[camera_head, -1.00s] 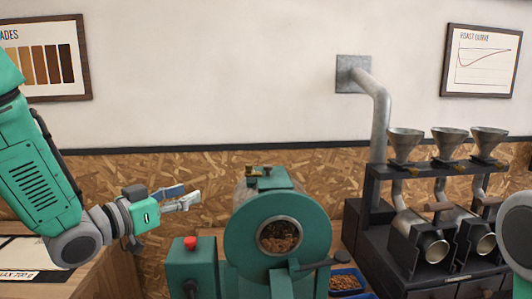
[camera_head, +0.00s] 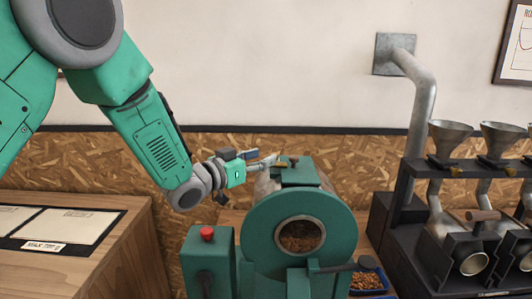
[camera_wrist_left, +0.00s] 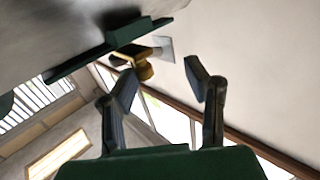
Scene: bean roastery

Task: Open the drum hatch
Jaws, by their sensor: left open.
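The green roaster drum (camera_head: 300,237) stands in the middle of the head view, with a round front window showing brown beans. The hatch (camera_head: 297,172) is the green piece on top of the drum, with a small brass-coloured handle (camera_head: 281,165) on its near left side. In the left wrist view the brass handle (camera_wrist_left: 137,60) shows beyond the fingertips, beside the green hatch edge. My left gripper (camera_head: 268,160) is just left of the handle at its height. In the left wrist view its two fingers (camera_wrist_left: 160,85) are apart with nothing between them. My right gripper is not in view.
A green box with a red button (camera_head: 207,234) stands left of the drum. A blue tray of beans (camera_head: 367,281) is at its right. A black rack with metal funnels (camera_head: 450,131) and a pipe (camera_head: 423,100) stand further right. A wooden counter (camera_head: 90,255) is at left.

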